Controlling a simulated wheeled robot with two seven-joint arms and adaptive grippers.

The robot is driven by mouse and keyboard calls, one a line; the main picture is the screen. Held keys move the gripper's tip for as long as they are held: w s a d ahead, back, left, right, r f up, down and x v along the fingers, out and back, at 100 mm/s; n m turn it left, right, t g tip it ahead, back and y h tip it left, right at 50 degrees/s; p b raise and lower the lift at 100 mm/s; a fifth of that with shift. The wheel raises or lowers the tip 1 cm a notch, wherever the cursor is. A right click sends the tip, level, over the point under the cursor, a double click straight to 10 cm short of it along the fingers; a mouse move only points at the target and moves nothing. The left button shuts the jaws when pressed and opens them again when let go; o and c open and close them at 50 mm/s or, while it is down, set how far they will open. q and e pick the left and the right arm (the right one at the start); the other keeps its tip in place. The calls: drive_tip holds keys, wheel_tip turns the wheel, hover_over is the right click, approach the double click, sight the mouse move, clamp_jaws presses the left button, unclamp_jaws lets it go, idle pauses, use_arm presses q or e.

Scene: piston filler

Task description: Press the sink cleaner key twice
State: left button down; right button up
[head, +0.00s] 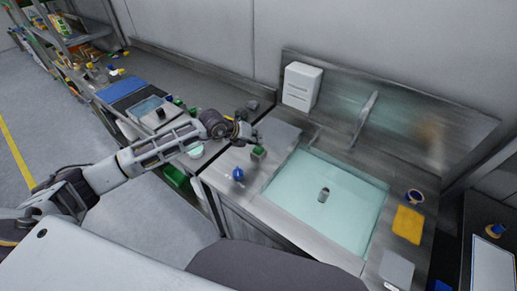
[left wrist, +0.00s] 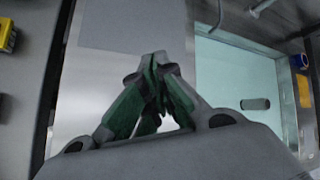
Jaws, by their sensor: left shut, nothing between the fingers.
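The sink (head: 330,185) has a pale teal basin set in a steel counter; the basin also shows at the right of the left wrist view (left wrist: 225,85). I cannot pick out a key marked as sink cleaner in either view. My left gripper (head: 258,152) is above the counter just left of the basin, fingers pointing down. Its green-padded fingertips meet in the left wrist view (left wrist: 158,60), with nothing held. A small grey cylinder (head: 323,194) lies in the basin. My right gripper is not in view.
A blue knob-like item (head: 237,174) stands on the counter near my left gripper. A faucet (head: 364,120) and a white box (head: 301,85) are behind the sink. A yellow cloth (head: 408,224) lies right of it. Bottles and trays crowd the left bench.

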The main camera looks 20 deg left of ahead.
sight(257, 147)
use_arm(q)
drive_tip(key=shift+s+f+b, duration=0.1)
drive_tip(key=shift+f+b, duration=0.9)
drive_tip(key=shift+f, duration=0.3)
idle(1.9)
drive_tip(key=shift+r, duration=0.15)
drive_tip(key=shift+r+p, duration=0.7)
drive_tip(key=shift+r, duration=0.45)
drive_tip(key=shift+r, duration=0.1)
drive_tip(key=shift+r+p, duration=1.3)
drive_tip(key=shift+r, duration=1.15)
